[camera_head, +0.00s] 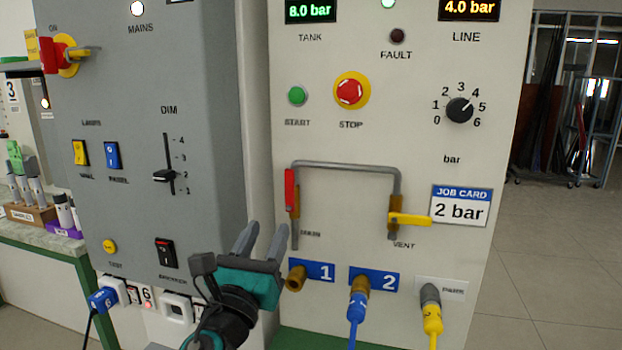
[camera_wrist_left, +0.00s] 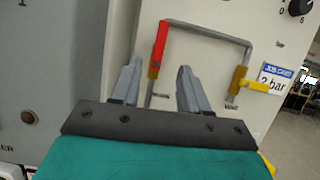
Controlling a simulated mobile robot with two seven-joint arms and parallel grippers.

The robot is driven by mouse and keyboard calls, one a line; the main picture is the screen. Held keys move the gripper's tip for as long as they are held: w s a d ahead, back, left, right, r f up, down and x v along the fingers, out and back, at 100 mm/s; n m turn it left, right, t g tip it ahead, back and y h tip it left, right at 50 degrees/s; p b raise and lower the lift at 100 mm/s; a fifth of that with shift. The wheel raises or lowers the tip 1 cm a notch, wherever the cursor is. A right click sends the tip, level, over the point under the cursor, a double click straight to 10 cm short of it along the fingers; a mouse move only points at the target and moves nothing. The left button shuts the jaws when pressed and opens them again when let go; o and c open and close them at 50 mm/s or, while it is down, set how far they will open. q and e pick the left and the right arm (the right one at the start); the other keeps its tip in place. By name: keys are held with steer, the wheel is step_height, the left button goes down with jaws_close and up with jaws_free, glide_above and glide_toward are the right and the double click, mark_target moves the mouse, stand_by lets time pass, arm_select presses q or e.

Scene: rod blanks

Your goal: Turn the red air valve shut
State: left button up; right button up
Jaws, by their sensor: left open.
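The red valve handle (camera_head: 290,190) stands upright, in line with the left leg of a grey bent pipe (camera_head: 345,166) on the white panel. Its brass body (camera_head: 294,210) is just below it. In the left wrist view the red handle (camera_wrist_left: 160,48) shows above and between the fingertips. My left gripper (camera_head: 267,229) is open and empty, below and left of the handle in the head view, with its fingers pointing up toward the panel. I see no contact with the handle. My right gripper is not in view.
A yellow vent handle (camera_head: 410,219) lies level on the pipe's right leg. Below are brass port 1 (camera_head: 296,278), port 2 with a blue hose plug (camera_head: 357,305), and a parked yellow plug (camera_head: 432,318). A grey cabinet (camera_head: 210,130) stands left of the panel.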

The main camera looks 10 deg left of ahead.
mark_target(289, 182)
arm_select(q)
steer(key=shift+m, duration=0.3)
steer(key=x, duration=0.8)
steer(key=r+p+x, duration=0.1)
steer(key=x, duration=0.4)
steer(key=shift+s+d, duration=0.1)
jaws_close()
